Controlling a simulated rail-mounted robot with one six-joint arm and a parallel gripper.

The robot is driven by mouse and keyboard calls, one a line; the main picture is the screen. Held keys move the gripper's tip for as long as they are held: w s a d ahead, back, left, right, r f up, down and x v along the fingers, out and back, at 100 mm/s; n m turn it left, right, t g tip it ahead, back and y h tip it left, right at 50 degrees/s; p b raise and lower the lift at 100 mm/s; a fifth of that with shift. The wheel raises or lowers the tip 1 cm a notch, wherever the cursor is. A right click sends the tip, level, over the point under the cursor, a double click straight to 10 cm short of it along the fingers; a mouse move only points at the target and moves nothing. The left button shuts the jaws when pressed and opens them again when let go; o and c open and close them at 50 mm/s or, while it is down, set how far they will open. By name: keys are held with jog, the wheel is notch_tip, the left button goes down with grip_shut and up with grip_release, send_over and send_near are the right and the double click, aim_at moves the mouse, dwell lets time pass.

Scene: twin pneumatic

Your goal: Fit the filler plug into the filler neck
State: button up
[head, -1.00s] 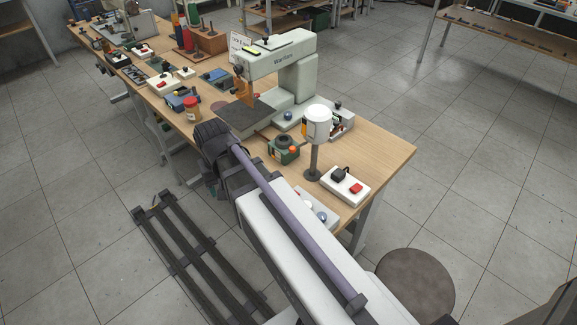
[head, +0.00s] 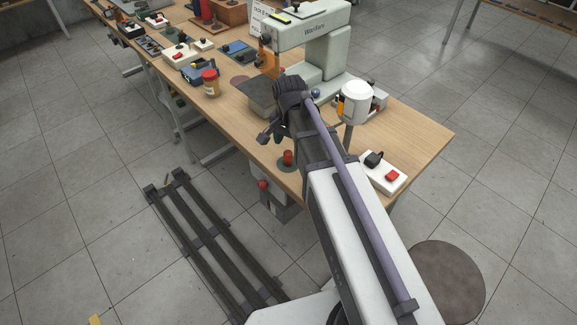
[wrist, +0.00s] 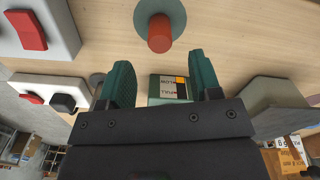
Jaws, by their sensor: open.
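A red cylinder on a round grey-green disc (head: 288,158), which I take to be the filler plug, stands on the table near its front edge. In the wrist view the red cylinder (wrist: 160,34) is beyond my fingertips, about centred between them and not in their grip. My gripper (wrist: 160,62) is open and empty, its two teal fingers apart. In the head view my gripper (head: 268,135) hangs over the table's front edge, just left of the cylinder. A green box with a label (wrist: 168,88) shows between the fingers; I cannot make out a filler neck on it.
A grey-green press (head: 322,50) stands behind my arm. A white-capped post (head: 357,100) and a white switch box (head: 383,172) are to the right. A red-lidded jar (head: 210,83) is to the left. Bare wooden table lies right of the switch box's back.

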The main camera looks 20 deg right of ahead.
aim_at(288, 152)
jog(key=f+b, duration=0.5)
jog(key=shift+s+a+f, duration=0.15)
jog(key=shift+a+f, duration=0.05)
jog(key=shift+f, duration=0.05)
jog(key=shift+r, duration=0.2)
jog(key=shift+c, duration=0.2)
jog(key=c, duration=1)
jog(key=shift+o, duration=0.2)
